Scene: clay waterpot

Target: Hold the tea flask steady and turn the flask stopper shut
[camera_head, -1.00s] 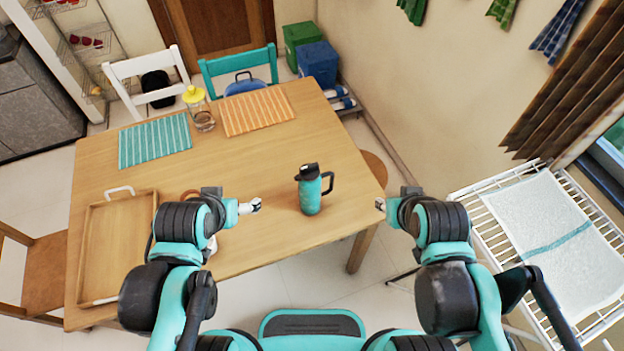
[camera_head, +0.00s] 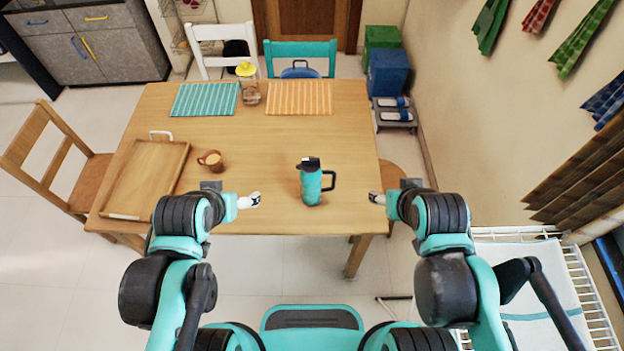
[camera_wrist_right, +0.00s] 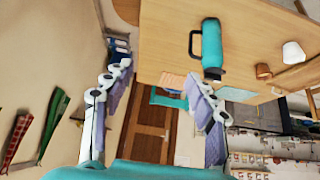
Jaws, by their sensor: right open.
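The teal tea flask (camera_head: 311,188) stands upright near the table's front edge, with its black handle on the right. Its black stopper (camera_head: 309,163) is on top; I cannot tell how tightly it sits. The flask (camera_wrist_right: 211,42) and stopper (camera_wrist_right: 212,74) also show in the right wrist view. My left gripper (camera_head: 251,201) is left of the flask, apart from it; its fingers are too small to judge. My right gripper (camera_head: 376,198) is right of the handle, apart from it. In the right wrist view my right gripper (camera_wrist_right: 158,74) has its fingers spread and empty.
The wooden table (camera_head: 270,150) is clear around the flask. A brown mug (camera_head: 210,160) and a wooden tray (camera_head: 145,182) are to the left. A yellow-lidded jar (camera_head: 249,88) stands between a teal placemat (camera_head: 205,100) and an orange placemat (camera_head: 299,98) at the back.

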